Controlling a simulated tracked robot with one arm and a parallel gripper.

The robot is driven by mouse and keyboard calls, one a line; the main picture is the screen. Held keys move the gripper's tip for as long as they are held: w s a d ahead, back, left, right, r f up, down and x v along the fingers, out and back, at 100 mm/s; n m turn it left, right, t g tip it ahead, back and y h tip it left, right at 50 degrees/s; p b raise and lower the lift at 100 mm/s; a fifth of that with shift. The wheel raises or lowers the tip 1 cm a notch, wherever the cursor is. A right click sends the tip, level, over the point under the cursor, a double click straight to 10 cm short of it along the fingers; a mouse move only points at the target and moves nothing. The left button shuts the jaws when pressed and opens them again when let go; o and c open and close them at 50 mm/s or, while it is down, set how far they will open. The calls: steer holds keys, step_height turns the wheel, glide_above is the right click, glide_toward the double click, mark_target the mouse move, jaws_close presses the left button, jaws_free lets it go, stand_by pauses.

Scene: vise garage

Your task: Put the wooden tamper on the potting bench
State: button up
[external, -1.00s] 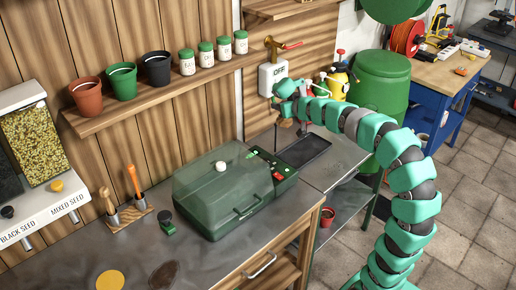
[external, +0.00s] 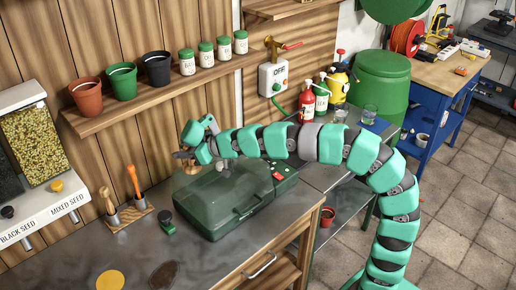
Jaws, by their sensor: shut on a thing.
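My gripper (external: 186,155) is at the back left end of my arm, above the back left part of the green propagator. It is shut on a small tan wooden piece, which looks like the wooden tamper (external: 191,168). Only a little of the tamper shows beneath the jaws, and it appears to be held clear of the bench. The potting bench (external: 215,258) has a grey metal top and wooden drawers and fills the lower left.
The green propagator (external: 225,203) with a clear lid stands on the bench. A tool stand (external: 128,215) with two handled tools and a small dark-topped green object (external: 166,222) are left of it. Pots (external: 120,80) line the shelf above. The bench front is mostly clear.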

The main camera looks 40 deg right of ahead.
steer(key=s+a+n+g+y, duration=0.1)
steer(key=s+a+n+y, duration=0.15)
steer(key=a, duration=0.65)
steer(key=s+a+n+g+y, duration=0.15)
steer(key=s+a, duration=0.25)
steer(key=a, duration=0.4)
step_height(320, 180, down, 18)
steer(key=shift+h, duration=0.4)
steer(key=shift+w+d+r+b+x, duration=0.25)
steer(key=shift+b+x, duration=0.55)
steer(key=shift+x, duration=1.9)
steer(key=shift+w+d+r+b+x, duration=0.1)
steer(key=shift+w+d+b+x, duration=0.5)
steer(key=shift+x, duration=2.15)
steer(key=shift+w+a+r+b+x, duration=0.15)
steer(key=shift+b+x, duration=0.9)
steer(key=shift+x, duration=1.65)
steer(key=shift+f, duration=0.2)
steer(key=o, duration=1)
steer(key=shift+r, duration=0.2)
